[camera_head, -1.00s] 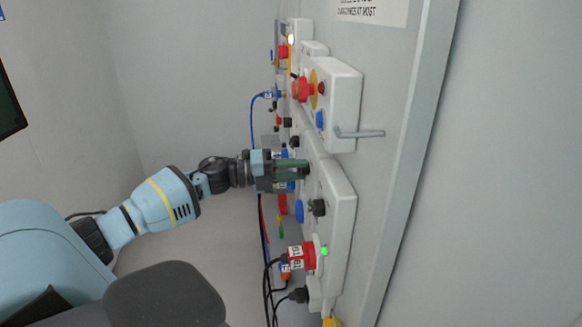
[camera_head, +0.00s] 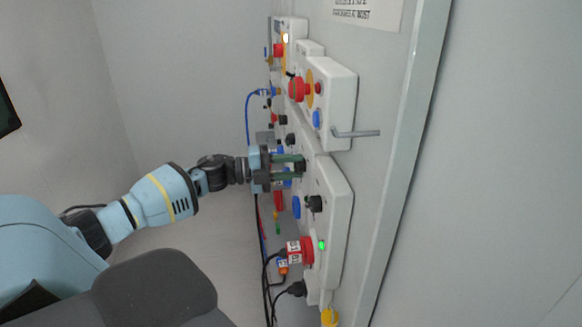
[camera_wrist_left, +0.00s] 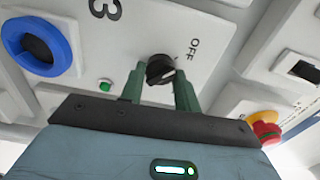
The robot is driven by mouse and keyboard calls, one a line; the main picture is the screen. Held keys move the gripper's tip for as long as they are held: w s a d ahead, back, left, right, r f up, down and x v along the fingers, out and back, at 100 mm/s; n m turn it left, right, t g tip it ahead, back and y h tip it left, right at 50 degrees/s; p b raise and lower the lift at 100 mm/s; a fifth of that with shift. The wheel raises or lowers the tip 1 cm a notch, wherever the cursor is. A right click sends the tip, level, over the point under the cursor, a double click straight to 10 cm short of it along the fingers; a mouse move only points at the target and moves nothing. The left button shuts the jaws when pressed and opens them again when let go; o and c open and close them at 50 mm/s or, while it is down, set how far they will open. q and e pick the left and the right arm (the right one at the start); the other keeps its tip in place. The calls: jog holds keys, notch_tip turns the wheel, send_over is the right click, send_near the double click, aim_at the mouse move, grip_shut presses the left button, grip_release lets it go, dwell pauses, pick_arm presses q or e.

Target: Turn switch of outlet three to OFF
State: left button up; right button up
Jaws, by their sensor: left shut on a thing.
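The outlet three panel shows in the left wrist view with a large "3" mark (camera_wrist_left: 105,10) and an "OFF" label (camera_wrist_left: 194,48). Its black rotary switch (camera_wrist_left: 160,68) sits between the two green fingers of my left gripper (camera_wrist_left: 161,86), which is shut on it. A pale mark shows on the knob's lower right; I cannot tell the exact setting. In the head view my left gripper (camera_head: 301,166) reaches the panel face from the left and partly hides the switch. My right gripper is not in view.
A blue round socket (camera_wrist_left: 38,47) is left of the switch. In the head view, a red plug (camera_head: 302,251) with cables sits below, a red emergency button (camera_head: 298,89) above, and a metal handle (camera_head: 356,133) sticks out right. The space left of the panels is open.

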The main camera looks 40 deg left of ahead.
pick_arm(q)
jog(key=o, duration=1)
jog(key=shift+s+a, duration=0.1)
jog(key=shift+p+v, duration=0.45)
jog(key=shift+v, duration=3.3)
